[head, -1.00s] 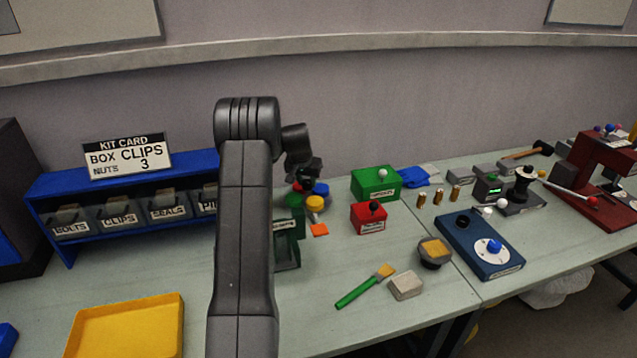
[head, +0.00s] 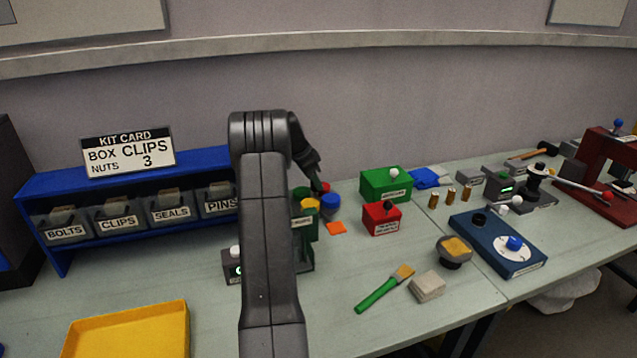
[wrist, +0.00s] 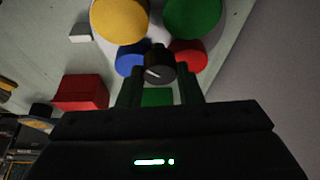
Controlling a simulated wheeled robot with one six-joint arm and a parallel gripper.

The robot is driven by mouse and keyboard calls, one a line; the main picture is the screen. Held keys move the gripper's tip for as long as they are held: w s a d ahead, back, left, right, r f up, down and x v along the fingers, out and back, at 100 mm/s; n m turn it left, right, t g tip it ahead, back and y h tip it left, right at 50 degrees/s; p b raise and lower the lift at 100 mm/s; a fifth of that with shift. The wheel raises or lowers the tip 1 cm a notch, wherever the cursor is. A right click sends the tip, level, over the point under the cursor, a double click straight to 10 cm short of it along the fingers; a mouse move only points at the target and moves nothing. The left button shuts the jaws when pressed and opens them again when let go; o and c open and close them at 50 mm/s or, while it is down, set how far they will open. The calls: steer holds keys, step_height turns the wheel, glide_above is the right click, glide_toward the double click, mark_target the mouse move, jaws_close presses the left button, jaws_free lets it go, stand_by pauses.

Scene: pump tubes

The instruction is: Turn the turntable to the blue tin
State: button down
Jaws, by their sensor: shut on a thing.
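The turntable (wrist: 154,36) is a pale disc carrying a yellow tin (head: 308,204), a blue tin (head: 329,202), a red tin (head: 325,187) and a green tin (head: 302,191). The blue tin (wrist: 130,58) is at the front right in the head view, nearest the orange marker (head: 336,228) on the table. The black knob with a white line (wrist: 160,68) is between my fingertips in the wrist view. My gripper (wrist: 160,80) is shut on it. My arm hides part of the turntable's left side in the head view.
A red box (head: 382,218) and a green box (head: 386,184) stand to the right of the turntable. A green holder (head: 305,250) is in front of it, partly behind my arm. The bin shelf (head: 50,180) is at left. A brush (head: 384,288) lies on the front table.

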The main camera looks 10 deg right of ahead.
mark_target(307, 192)
steer(key=m+g+p, duration=0.1)
steer(key=m, duration=0.1)
steer(key=m+g+p, duration=0.1)
steer(key=m, duration=0.2)
steer(key=shift+w+r+m, duration=0.15)
steer(key=shift+w+m, duration=0.05)
steer(key=shift+m, duration=0.1)
steer(key=shift+w+m+g+y+p, duration=0.15)
steer(key=shift+m+g+p, duration=0.25)
steer(key=shift+m+p, duration=0.55)
steer(key=shift+s+m+g+y+p, duration=0.1)
steer(key=shift+m+g+y+p, duration=0.3)
steer(key=shift+m, duration=0.75)
steer(key=c, duration=1)
jaws_free()
steer(key=shift+v, duration=3.6)
steer(key=shift+w, duration=0.1)
